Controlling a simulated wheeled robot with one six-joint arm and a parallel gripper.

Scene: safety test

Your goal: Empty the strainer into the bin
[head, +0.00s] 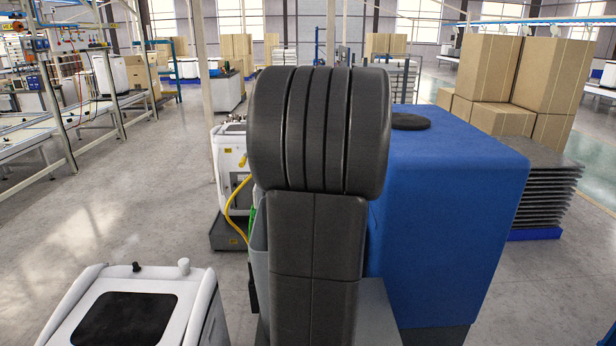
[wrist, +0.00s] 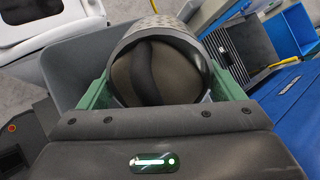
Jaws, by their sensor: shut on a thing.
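The strainer (wrist: 160,68) looks like a grey round drum with a perforated outer wall, in the middle of the wrist view. Its open end faces the camera, and a dark curved shape shows inside; I cannot tell what that is. My gripper (wrist: 161,88) is shut on the strainer, with a green finger at each side of it. In the head view my own arm hides the gripper and the strainer. A grey open-topped container (wrist: 85,62) lies behind and left of the strainer in the wrist view. I cannot tell for sure that it is the bin.
A large blue block (head: 445,215) stands close at the right of my arm. A white machine (head: 135,310) is at the lower left, another (head: 232,165) behind my arm. Cartons (head: 485,75) stand at the back right.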

